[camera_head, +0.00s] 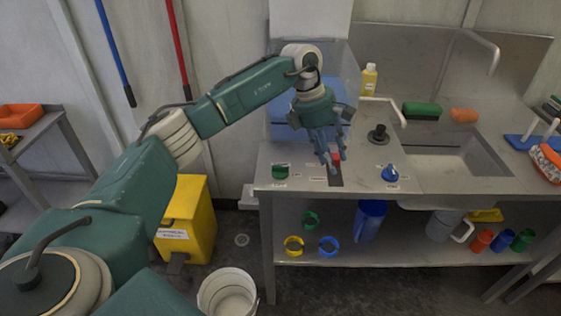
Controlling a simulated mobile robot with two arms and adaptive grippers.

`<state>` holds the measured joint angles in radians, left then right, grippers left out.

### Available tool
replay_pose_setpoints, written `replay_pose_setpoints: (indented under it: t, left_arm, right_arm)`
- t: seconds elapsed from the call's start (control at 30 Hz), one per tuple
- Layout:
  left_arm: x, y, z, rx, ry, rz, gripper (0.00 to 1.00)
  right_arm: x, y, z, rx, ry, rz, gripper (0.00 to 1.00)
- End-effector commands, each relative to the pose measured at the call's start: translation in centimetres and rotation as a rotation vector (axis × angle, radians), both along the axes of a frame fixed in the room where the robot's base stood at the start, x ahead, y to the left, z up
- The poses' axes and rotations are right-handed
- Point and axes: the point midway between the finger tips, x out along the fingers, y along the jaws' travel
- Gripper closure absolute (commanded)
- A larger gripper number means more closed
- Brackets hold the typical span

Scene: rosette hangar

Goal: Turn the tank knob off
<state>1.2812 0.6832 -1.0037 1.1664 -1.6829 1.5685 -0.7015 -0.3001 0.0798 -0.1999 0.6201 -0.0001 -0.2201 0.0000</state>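A steel counter (415,183) carries a green knob (281,170) at its left front and a blue knob (390,173) further right. Small labels lie by the knobs, too small to read. A small red part (337,157), possibly a red knob, shows at the fingertips of my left gripper (331,163), which points down between the green and blue knobs. The fingers hide much of this spot, and whether they grip the red part is unclear. A bluish, see-through tank (281,110) stands behind my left gripper, partly covered by the arm. My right gripper is not in view.
A faucet (490,55) rises behind the sink (455,165). A yellow bottle (368,80), a green sponge (421,111) and an orange sponge (463,115) stand at the counter's back. A yellow bin (190,220) and a white bucket (228,293) are on the floor.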

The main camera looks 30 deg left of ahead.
Motion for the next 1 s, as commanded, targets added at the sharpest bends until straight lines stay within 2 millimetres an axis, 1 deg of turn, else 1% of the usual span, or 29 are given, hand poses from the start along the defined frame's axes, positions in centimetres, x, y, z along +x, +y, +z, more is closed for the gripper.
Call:
replay_pose_setpoints:
  t: [0.03, 0.1, 0.2, 0.3, 0.37, 0.47, 0.8, 0.9, 1.0]
  left_arm:
    - [-0.3, 3.8, 1.3, 0.089, 0.024, 0.019, 0.62]
    - [-1.2, 7.9, 2.7, 0.189, 0.067, 0.041, 0.62]
    - [-2.5, 11.8, 4.2, 0.277, 0.116, 0.068, 0.62]
    - [-3.2, 13.5, 4.9, 0.318, 0.145, 0.082, 0.62]
    - [-3.4, 13.8, 4.8, 0.326, 0.152, 0.085, 0.62]
    - [-3.5, 13.8, 3.7, 0.327, 0.156, 0.084, 0.62]
    - [-3.5, 13.7, -2.5, 0.325, 0.154, 0.084, 0.62]
    - [-3.5, 13.7, -3.9, 0.323, 0.154, 0.084, 0.62]
    - [-3.5, 13.7, -5.0, 0.323, 0.152, 0.084, 0.62]
  right_arm:
    - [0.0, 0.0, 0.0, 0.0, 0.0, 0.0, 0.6]
    - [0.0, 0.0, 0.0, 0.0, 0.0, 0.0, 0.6]
    - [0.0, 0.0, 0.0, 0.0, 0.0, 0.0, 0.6]
    - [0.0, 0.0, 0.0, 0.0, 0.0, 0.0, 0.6]
    - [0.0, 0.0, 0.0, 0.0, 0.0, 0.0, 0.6]
    - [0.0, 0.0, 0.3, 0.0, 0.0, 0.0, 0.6]
    - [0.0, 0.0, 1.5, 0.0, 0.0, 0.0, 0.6]
    - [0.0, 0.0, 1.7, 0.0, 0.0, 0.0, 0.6]
    - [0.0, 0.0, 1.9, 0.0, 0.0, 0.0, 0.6]
